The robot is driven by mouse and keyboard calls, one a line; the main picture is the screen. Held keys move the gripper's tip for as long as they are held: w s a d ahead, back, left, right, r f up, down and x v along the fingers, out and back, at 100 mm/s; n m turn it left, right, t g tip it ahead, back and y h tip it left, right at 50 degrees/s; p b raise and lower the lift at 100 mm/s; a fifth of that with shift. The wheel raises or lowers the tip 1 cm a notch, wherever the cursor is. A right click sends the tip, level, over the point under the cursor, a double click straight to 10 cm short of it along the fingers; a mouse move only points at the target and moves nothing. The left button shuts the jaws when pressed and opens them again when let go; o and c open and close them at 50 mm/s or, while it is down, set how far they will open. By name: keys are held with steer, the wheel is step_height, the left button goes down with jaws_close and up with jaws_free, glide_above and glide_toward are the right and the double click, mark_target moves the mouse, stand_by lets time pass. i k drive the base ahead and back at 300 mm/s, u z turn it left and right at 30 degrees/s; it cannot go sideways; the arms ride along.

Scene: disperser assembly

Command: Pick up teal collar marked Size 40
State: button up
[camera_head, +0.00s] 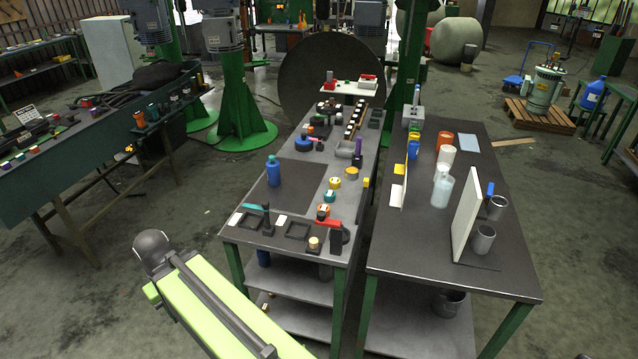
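A small teal ring-shaped collar (329,197) with a pale top or label sits on the middle table, toward its front right. Its marking is too small to read. A yellow collar (335,184) stands just behind it and an orange one (323,211) just in front. My lime-green arm link shows at the lower left, apart from the table. My gripper is not in view.
The middle table (295,245) also holds a blue bottle (273,171), square black frames (297,230), a red-handled tool (329,222) and several small parts. A second table (420,235) stands to the right across a narrow gap. Open floor lies at left.

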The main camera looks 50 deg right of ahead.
mark_target(329, 195)
steer(key=z, duration=0.3)
steer(key=i, duration=1.3)
steer(key=z, duration=0.4)
steer(key=k, duration=0.75)
steer(key=z, duration=0.3)
steer(key=i, duration=0.75)
steer(key=u, duration=0.15)
